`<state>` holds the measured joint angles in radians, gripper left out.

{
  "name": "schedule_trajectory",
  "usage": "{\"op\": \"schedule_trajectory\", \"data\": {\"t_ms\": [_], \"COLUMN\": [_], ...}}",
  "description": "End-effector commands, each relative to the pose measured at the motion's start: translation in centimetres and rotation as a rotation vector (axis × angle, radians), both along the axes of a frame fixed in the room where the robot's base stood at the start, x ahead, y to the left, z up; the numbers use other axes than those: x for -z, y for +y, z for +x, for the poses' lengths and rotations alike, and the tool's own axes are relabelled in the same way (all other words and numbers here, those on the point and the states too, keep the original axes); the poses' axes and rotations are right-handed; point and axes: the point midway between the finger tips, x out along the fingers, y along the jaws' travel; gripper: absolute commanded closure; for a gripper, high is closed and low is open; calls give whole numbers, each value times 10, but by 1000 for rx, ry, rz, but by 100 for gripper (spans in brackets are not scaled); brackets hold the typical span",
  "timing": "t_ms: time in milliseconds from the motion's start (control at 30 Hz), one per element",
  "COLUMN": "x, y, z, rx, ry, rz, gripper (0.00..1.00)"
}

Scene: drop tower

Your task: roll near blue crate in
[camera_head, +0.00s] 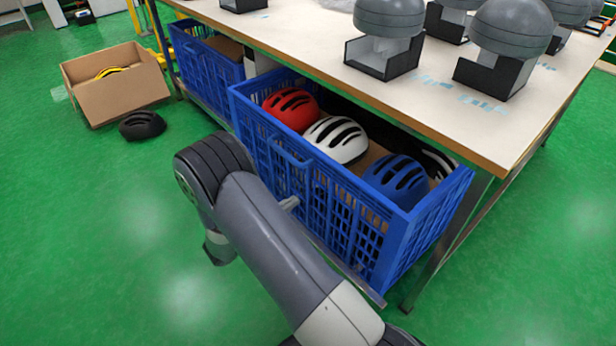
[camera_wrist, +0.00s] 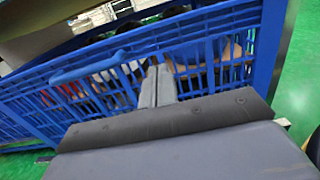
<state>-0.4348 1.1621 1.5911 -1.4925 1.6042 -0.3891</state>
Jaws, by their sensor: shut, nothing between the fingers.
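The near blue crate (camera_head: 405,232) is a slatted plastic crate, jutting out from under the table's edge. It holds a red helmet (camera_head: 291,107), a white helmet (camera_head: 337,138), a blue helmet (camera_head: 397,178) and a partly hidden dark one. My gripper (camera_head: 290,203) is at the crate's long outer wall, below and right of its loop handle (camera_head: 287,150). In the wrist view the thin fingers (camera_wrist: 158,82) are together and empty, pointing at the slatted wall just right of the handle (camera_wrist: 90,68). I cannot tell whether the fingertips touch the wall.
The table (camera_head: 310,42) carries several grey domes on black stands. A table leg (camera_head: 450,240) stands by the crate's right end. Another blue crate (camera_head: 205,68) sits farther left under the table. A cardboard box (camera_head: 118,92) and black helmet (camera_head: 142,125) lie on the green floor.

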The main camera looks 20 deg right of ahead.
Motion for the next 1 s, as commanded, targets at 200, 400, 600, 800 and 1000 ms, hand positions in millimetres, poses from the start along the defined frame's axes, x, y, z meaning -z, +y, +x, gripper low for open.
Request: {"op": "schedule_trajectory", "data": {"t_ms": [200, 400, 600, 800, 1000], "x": [2, 2, 3, 1, 0], "y": [-29, -70, -105, -125, -130], "z": [10, 24, 37, 45, 47], "rx": [5, 7, 5, 3, 1], "ry": [-4, -3, -3, -2, -2], "rz": [-1, 1, 2, 3, 2], "gripper": [100, 100, 100, 100, 100]}}
